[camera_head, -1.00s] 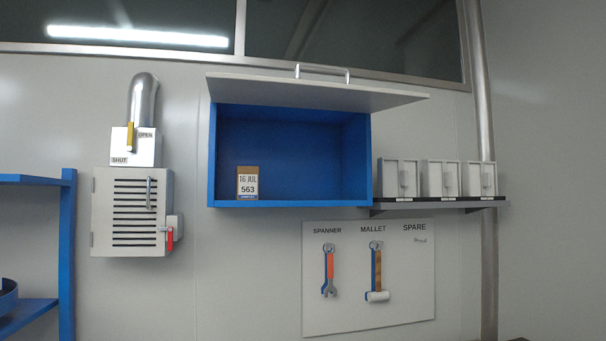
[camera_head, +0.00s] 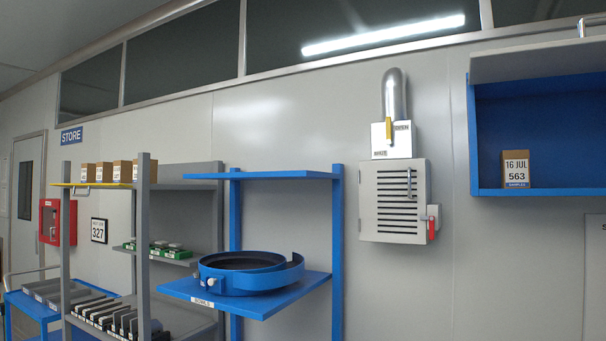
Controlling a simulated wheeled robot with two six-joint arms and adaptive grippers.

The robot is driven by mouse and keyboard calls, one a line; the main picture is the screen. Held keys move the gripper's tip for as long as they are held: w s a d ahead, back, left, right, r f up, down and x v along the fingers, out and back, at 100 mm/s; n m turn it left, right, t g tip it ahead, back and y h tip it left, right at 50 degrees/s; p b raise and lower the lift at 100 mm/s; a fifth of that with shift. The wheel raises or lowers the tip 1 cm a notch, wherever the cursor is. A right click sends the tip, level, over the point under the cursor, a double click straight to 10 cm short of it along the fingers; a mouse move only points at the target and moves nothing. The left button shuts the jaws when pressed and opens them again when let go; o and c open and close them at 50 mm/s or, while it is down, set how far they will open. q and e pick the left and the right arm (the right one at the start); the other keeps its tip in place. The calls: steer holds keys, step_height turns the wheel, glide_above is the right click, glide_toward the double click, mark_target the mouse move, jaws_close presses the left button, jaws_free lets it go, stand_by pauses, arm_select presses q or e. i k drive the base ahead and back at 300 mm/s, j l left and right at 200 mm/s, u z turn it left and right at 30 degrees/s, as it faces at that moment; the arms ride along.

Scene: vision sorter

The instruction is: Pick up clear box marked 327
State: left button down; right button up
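I see no clear box marked 327. The number 327 shows on a small framed sign (camera_head: 99,231) on the wall at the left, behind the grey shelving; the small line above the number is too small to read surely. A brown box (camera_head: 516,169) with a white label reading 16 JUL 563 stands in the open blue wall cabinet (camera_head: 530,192) at the right. Neither of my grippers is in view.
Grey shelving (camera_head: 145,215) at left holds brown boxes (camera_head: 122,171), green trays (camera_head: 170,252) and dark items. A blue rack (camera_head: 337,250) holds a round blue bowl (camera_head: 250,272). A blue cart (camera_head: 38,308), red wall box (camera_head: 60,222) and door (camera_head: 28,185) are far left.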

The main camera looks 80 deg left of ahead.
mark_target(162, 245)
steer(key=u, duration=3.55)
steer(key=z, duration=0.2)
steer(key=i+j+z, duration=0.2)
steer(key=z, duration=0.2)
steer(key=i+j+z, duration=0.1)
steer(key=j+z, duration=0.7)
steer(key=i+j, duration=0.05)
steer(key=j, duration=0.05)
